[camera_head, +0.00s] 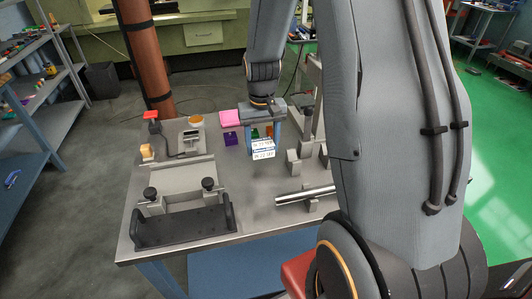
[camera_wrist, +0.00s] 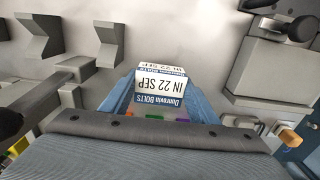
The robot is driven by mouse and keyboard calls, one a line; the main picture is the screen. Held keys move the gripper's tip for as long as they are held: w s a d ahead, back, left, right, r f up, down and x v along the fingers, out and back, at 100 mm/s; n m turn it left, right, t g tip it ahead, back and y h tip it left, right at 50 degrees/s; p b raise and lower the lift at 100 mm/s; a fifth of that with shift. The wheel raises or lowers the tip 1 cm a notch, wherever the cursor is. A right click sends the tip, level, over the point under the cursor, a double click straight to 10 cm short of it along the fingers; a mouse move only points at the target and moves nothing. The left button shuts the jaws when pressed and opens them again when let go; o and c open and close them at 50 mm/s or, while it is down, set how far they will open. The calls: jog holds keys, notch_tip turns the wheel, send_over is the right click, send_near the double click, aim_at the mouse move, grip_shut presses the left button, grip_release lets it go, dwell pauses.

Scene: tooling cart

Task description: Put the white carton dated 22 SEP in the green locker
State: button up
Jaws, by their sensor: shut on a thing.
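My gripper (camera_head: 263,142) is shut on a small white carton (camera_head: 263,152) with blue bands, over the right half of the metal cart top (camera_head: 250,205). In the wrist view the carton (camera_wrist: 161,86) sits between the blue fingers of my gripper (camera_wrist: 160,78). Its label reads "IN 22 SEP" and "Dunravin BOLTS", upside down in that view. I cannot tell whether its underside touches the cart top. I see no thing that is clearly the green locker.
A purple block (camera_head: 231,139) and a pink block (camera_head: 230,117) lie left of my gripper. A black tray-like fixture (camera_head: 184,228) stands at the front left. A metal rod (camera_head: 304,196) lies at the right. A brown pillar (camera_head: 143,60) rises behind the cart; shelves (camera_head: 40,85) stand left.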

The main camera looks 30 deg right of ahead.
aim_at(263, 165)
jog(key=shift+f+p, duration=0.65)
jog(key=shift+f, duration=1.75)
jog(key=shift+f, duration=0.15)
jog(key=o, duration=1.4)
